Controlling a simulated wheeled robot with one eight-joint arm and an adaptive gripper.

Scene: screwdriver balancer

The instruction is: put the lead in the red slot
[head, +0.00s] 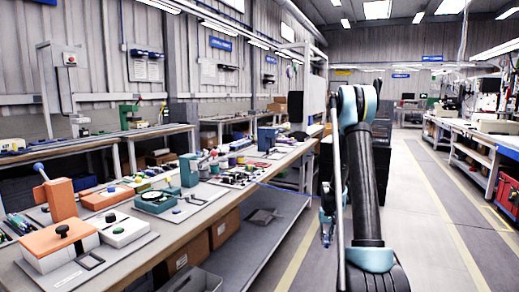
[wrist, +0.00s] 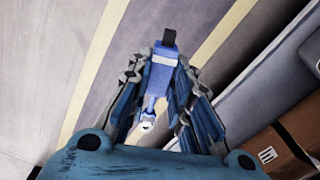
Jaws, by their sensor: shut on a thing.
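My gripper (wrist: 162,60) is shut on a blue thing (wrist: 160,75) with a black end and a pale lower tip. The blue thing lies between the two fingers, over the floor. I cannot tell for sure that it is the lead. In the head view my gripper (head: 327,220) hangs beside my arm, right of the long bench and apart from it. A thin blue line (head: 285,189) runs from the bench edge toward my gripper. I cannot make out a red slot in either view.
The long bench (head: 150,250) on the left carries orange and white boxes (head: 62,243), a green device (head: 157,201) and small parts. Cardboard boxes (head: 188,253) stand on its lower shelf. The aisle floor (head: 420,230) is clear. A red cabinet (head: 507,188) stands at the far right.

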